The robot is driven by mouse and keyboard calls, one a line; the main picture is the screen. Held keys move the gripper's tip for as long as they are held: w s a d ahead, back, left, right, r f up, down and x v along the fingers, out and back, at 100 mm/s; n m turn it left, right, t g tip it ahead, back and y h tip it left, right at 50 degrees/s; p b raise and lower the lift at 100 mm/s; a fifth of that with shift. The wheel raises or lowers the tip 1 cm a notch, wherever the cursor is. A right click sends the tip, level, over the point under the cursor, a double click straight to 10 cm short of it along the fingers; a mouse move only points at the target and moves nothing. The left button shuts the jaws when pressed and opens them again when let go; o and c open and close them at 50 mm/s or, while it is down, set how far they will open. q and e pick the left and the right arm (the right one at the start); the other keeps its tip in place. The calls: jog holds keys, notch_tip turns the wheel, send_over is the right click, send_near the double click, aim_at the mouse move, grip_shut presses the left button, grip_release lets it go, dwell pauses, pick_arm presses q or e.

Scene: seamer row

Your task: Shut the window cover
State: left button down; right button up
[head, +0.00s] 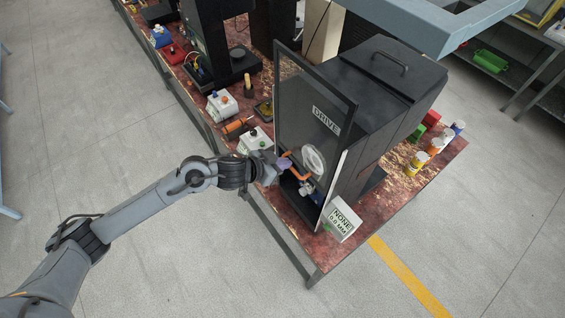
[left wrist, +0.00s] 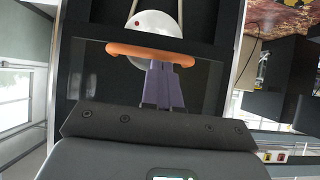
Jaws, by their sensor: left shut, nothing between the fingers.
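The window cover (head: 303,101) is a see-through panel in a black frame at the front of a black machine (head: 380,85) labelled DRIVE. I cannot tell how far it stands from shut. An orange handle (head: 298,172) shows low behind or on the panel, near a round white dial (head: 314,158). In the left wrist view, the orange handle (left wrist: 150,53) lies just beyond my purple fingertips, below the white disc (left wrist: 154,23). My left gripper (head: 283,163) is shut and empty, its tips at or close to the handle; contact is unclear. My right gripper is not in view.
A sign reading NONE 0.0 MM (head: 342,220) stands at the table's front corner. An orange-handled tool (head: 238,126) and white boxes (head: 221,105) lie left of the machine. Several small cans (head: 435,147) stand to its right. The floor left of the table is clear.

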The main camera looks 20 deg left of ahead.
pick_arm(q)
notch_tip(320, 180, down, 33)
jog(key=b, duration=1.6)
jog(key=shift+s+a, duration=0.1)
